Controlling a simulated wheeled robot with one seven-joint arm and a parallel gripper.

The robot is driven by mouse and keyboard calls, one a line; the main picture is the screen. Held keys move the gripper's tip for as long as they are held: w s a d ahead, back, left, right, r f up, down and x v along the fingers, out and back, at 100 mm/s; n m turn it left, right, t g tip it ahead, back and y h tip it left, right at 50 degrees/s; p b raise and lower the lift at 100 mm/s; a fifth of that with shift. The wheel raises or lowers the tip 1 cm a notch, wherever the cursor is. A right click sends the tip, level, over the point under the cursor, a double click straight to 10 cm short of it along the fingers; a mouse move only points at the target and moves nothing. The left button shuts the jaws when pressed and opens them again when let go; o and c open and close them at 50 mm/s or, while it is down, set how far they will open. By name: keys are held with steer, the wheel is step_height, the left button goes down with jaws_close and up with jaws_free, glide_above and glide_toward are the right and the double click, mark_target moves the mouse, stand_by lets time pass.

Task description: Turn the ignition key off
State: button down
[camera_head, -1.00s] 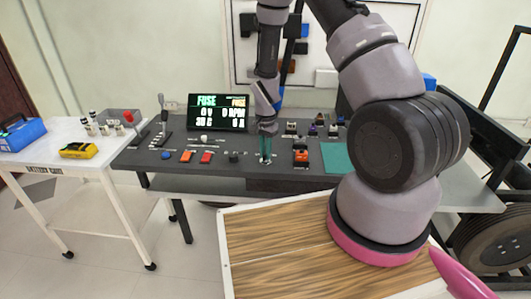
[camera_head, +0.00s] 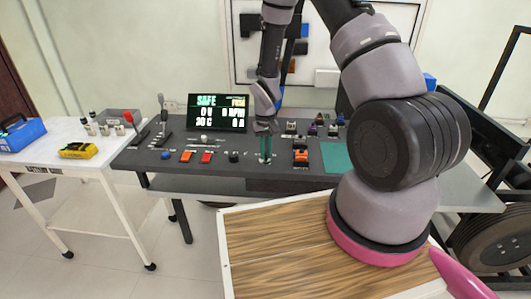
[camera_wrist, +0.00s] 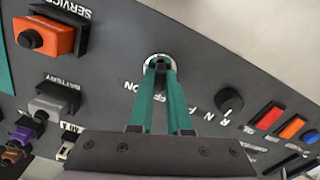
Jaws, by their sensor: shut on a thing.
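The ignition switch shows in the wrist view as a round silver ring (camera_wrist: 161,55) on the dark panel, with ON and OFF lettering beside it. My gripper (camera_wrist: 160,68) has its teal fingers closed together at this ring, shut on the ignition key. The key itself is mostly hidden by the fingertips. In the head view my gripper (camera_head: 265,160) points down at the front part of the dark console (camera_head: 215,178); the key is too small to make out there. The display screen (camera_head: 218,112) behind reads SAFE at its top left.
In the wrist view a black knob (camera_wrist: 231,100) and red and orange rectangular buttons lie right of the switch. An orange block (camera_wrist: 48,35) marked SERVICE and a grey battery part (camera_wrist: 55,100) lie left. A white table (camera_head: 60,150) with a yellow device stands left of the console.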

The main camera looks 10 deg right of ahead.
steer(key=shift+n, duration=1.1)
steer(key=c, duration=0.9)
jaws_free()
steer(key=shift+o, duration=0.2)
step_height(320, 180, up, 11)
